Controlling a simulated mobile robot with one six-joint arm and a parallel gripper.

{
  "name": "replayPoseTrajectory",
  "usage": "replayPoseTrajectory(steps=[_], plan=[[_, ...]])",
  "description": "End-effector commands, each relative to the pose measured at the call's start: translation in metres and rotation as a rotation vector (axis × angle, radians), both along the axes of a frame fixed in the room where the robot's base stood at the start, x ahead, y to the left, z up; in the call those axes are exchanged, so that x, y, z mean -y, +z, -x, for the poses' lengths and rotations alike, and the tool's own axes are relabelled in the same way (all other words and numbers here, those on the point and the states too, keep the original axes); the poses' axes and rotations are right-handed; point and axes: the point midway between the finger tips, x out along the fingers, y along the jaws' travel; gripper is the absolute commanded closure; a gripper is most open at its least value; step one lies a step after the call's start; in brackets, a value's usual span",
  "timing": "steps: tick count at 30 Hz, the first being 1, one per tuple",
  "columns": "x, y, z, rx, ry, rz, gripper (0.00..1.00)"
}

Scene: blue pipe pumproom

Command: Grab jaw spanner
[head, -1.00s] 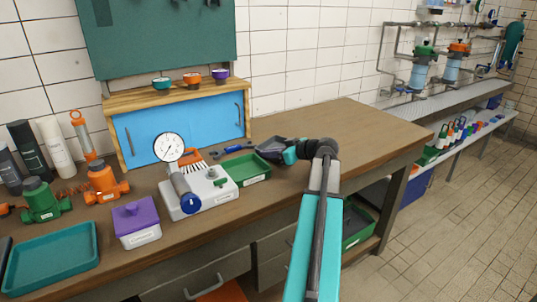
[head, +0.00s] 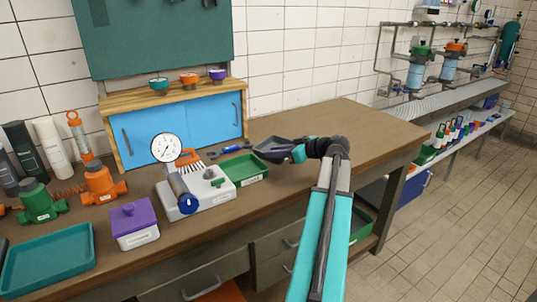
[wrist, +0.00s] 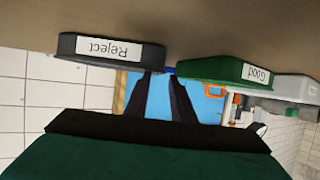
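The jaw spanner (head: 232,149), with a blue handle and grey ends, lies on the workbench behind the green tray (head: 246,169), in front of the blue cabinet. In the wrist view only a small blue bit (wrist: 170,71) shows between the trays, perhaps its handle. My gripper (head: 284,153) is to the right of the spanner, apart from it, beside a dark tray (head: 270,145). In the wrist view, which is upside down, its dark fingers (wrist: 160,76) stand apart with nothing seen between them but the blue cabinet behind.
The dark tray reads "Reject" in the wrist view (wrist: 108,48); the green one reads "Good" (wrist: 225,70). A white gauge stand (head: 196,196) and purple-lidded box (head: 134,224) stand left. The bench's right end (head: 350,125) is clear.

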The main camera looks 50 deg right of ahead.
Motion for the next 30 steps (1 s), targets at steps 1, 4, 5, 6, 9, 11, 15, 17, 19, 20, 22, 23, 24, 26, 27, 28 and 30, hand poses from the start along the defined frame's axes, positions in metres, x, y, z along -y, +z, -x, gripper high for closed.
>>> replayPoseTrajectory(steps=[1,4,5,6,9,11,15,17,19,20,22,23,24,26,27,28,30], plan=[[0.001,0.003,0.009,0.001,-0.002,0.002,0.78],[0.002,0.009,0.024,0.001,-0.003,0.001,0.78],[0.002,0.011,0.028,0.000,-0.003,0.001,0.78],[0.003,0.013,0.034,0.000,-0.002,0.001,0.78],[0.003,0.019,0.047,0.000,-0.001,0.002,0.78],[0.004,0.022,0.054,0.001,-0.002,0.001,0.78],[0.005,0.026,0.064,0.001,0.000,0.000,0.78],[0.005,0.028,0.067,0.001,0.000,0.000,0.78],[0.005,0.028,0.068,0.001,0.000,0.000,0.78],[0.005,0.029,0.068,0.001,0.000,0.000,0.78],[0.005,0.029,0.069,0.001,0.000,0.000,0.78],[0.005,0.029,0.069,0.001,0.000,0.000,0.78],[0.005,0.029,0.069,0.001,0.000,0.000,0.78],[0.005,0.029,0.069,0.001,0.000,0.000,0.78],[0.005,0.029,0.069,0.000,0.000,0.000,0.78],[0.005,0.029,0.069,0.000,0.000,0.000,0.78],[0.005,0.029,0.069,0.000,0.000,0.000,0.78]])
